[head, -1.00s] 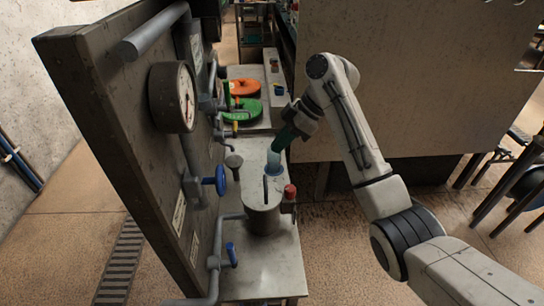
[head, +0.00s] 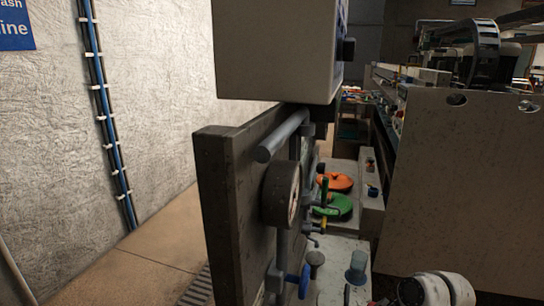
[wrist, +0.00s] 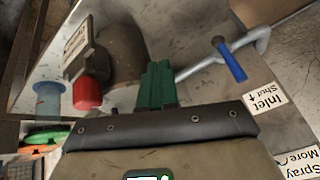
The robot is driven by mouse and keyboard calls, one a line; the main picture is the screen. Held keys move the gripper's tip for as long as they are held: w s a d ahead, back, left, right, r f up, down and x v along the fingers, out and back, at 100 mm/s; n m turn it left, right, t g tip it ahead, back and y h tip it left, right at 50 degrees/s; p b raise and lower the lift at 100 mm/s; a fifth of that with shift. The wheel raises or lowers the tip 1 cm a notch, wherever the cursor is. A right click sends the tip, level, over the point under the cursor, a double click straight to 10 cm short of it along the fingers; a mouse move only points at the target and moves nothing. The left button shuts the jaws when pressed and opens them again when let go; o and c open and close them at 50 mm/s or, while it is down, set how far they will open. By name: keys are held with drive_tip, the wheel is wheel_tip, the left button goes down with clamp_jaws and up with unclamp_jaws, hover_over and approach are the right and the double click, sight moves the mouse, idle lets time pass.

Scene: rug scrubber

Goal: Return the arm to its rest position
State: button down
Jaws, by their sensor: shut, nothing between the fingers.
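My arm shows only as a white rounded joint (head: 435,290) at the bottom right of the head view. My gripper (wrist: 157,85) shows in the wrist view as two green fingers pressed together, shut and empty. It appears in front of the machine's worktop, apart from the fittings around it. A translucent blue cup (head: 357,265) stands on the worktop in the head view. It also shows at the left of the wrist view (wrist: 47,102). My gripper is outside the head view.
A red knob (wrist: 87,93) and a blue-handled lever (wrist: 230,60) flank my fingers. Orange (head: 335,182) and green (head: 335,206) discs lie behind. A large beige cabinet (head: 460,190) stands right.

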drive_tip(key=s+f+m+h, duration=0.1)
drive_tip(key=s+f+m, duration=0.1)
drive_tip(key=s+f, duration=0.4)
drive_tip(key=s+f+m+h, duration=0.1)
drive_tip(key=s+f+m, duration=0.2)
drive_tip(key=s, duration=0.6)
drive_tip(key=s+d+m+h, duration=0.2)
drive_tip(key=s+d, duration=0.1)
drive_tip(key=s, duration=0.5)
drive_tip(key=s+d+m+g+h, duration=0.1)
drive_tip(key=s+d+m, duration=0.1)
drive_tip(key=s, duration=0.7)
drive_tip(key=shift+s+d+f+h, duration=0.25)
drive_tip(key=shift+d+f+h, duration=0.2)
drive_tip(key=shift+d, duration=0.35)
